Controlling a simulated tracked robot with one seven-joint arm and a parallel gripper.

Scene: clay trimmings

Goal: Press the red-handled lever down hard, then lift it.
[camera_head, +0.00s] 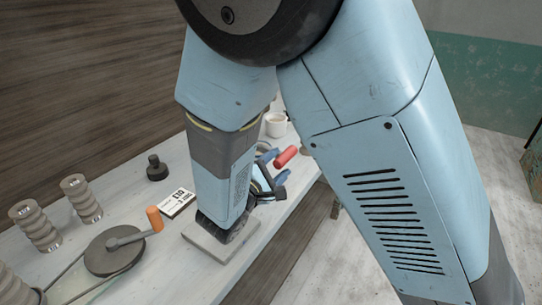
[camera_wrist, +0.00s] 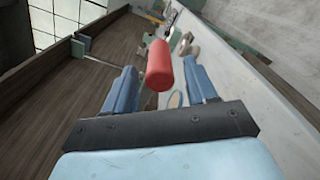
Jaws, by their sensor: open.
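The red handle (camera_head: 287,156) of the lever shows just right of my forearm in the head view, beside the fingers of my gripper (camera_head: 275,172). In the wrist view the red handle (camera_wrist: 158,65) stands between the two blue fingers of my gripper (camera_wrist: 160,78), with a visible gap on each side. The fingers are open and hold nothing. I cannot tell how deep the handle sits between them. The lever's arm and pivot are mostly hidden behind my arm and gripper.
A flat grey plate (camera_head: 208,243) lies on the bench below my forearm. To the left are a disc crank with an orange handle (camera_head: 154,218), a printed card (camera_head: 176,204), a black knob (camera_head: 157,170) and ribbed grey cylinders (camera_head: 82,199). A white cup (camera_head: 276,125) stands behind.

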